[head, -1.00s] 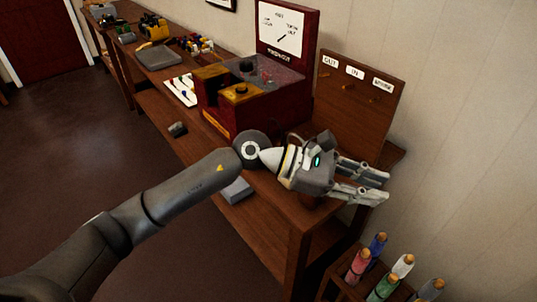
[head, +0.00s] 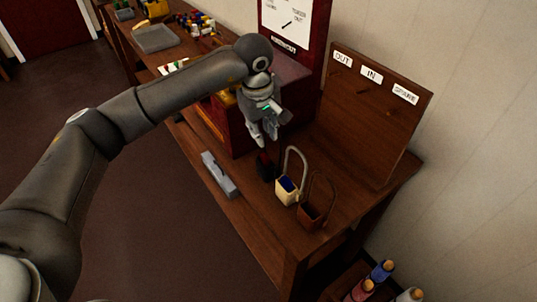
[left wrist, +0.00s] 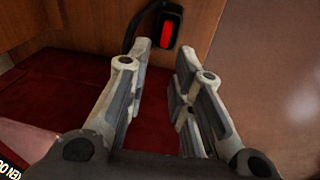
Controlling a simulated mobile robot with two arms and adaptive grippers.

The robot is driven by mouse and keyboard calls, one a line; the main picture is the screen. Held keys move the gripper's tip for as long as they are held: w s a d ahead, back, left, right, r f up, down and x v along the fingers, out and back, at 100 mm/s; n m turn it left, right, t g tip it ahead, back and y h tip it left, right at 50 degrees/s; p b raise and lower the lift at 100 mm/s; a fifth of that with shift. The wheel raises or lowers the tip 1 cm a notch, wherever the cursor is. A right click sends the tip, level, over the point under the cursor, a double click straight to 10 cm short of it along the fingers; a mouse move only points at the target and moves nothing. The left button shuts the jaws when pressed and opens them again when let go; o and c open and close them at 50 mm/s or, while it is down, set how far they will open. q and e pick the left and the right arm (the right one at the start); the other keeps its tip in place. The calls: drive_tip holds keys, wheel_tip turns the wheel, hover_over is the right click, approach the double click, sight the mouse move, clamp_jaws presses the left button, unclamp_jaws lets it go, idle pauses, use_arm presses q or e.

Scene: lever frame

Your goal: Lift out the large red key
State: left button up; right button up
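A black looped holder with a red face (head: 265,166) stands on the bench beside the dark red cabinet (head: 236,128). In the left wrist view the black holder (left wrist: 158,23) shows its bright red middle just beyond my fingertips. I cannot make out a separate key shape, so whether this red part is the large red key is unclear. My left gripper (head: 263,141) points down just above and behind the holder. Its fingers are apart with nothing between them, as the left wrist view (left wrist: 167,72) shows. My right gripper is not in view.
A cream looped holder with blue inside (head: 287,191) and a brown one (head: 310,217) stand close by. A grey block (head: 218,174) lies near the front edge. A board (head: 374,112) labelled OUT, IN and SPARE stands behind, with pegs.

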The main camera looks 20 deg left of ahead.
sight(265, 155)
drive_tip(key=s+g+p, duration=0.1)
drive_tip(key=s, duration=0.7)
use_arm(q)
wheel_tip(265, 155, down, 8)
drive_tip(key=shift+w+r+p, duration=0.15)
drive_tip(key=shift+r+p, duration=0.05)
drive_tip(key=shift+p, duration=0.9)
drive_tip(key=shift+f, duration=0.3)
drive_tip(key=shift+w, duration=0.1)
drive_tip(key=shift+c, duration=0.6)
clamp_jaws()
drive_tip(key=shift+r, duration=0.1)
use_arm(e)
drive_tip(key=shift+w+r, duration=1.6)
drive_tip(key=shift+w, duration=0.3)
